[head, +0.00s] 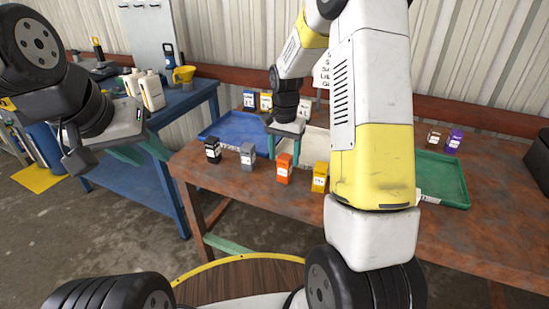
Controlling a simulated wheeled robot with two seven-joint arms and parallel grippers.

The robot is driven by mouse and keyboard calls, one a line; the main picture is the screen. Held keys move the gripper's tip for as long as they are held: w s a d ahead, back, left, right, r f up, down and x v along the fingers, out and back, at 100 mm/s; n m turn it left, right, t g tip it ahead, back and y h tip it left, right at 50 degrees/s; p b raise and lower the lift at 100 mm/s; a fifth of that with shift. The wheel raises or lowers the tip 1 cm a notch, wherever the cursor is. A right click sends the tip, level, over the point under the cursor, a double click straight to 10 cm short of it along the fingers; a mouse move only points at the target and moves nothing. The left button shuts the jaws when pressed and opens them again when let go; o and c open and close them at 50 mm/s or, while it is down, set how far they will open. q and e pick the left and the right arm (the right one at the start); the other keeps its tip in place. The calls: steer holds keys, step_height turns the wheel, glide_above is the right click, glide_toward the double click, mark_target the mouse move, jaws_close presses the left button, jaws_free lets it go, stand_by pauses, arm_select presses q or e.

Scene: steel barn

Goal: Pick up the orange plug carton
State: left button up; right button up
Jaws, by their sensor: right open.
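The orange carton (284,168) stands upright near the front edge of the rusty table, between a grey carton (247,156) and a yellow carton (320,177). My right gripper (286,147) is open and empty. It points down over the table, just above and behind the orange carton in the picture, and does not hold it. My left gripper (142,153) is raised at the left, away from the cartons, with its teal fingers apart and nothing between them.
A black carton (213,149) stands left of the grey one. A blue tray (228,122) and a green tray (446,172) lie on the table. Purple (454,140) and brown (433,138) cartons stand at the back right. A blue bench (185,104) holds white bottles (152,91). My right arm hides the table's middle.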

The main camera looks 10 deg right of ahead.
mark_target(285, 166)
step_height(285, 166, down, 5)
steer(key=shift+d, duration=0.15)
jaws_close()
steer(key=shift+r, duration=0.15)
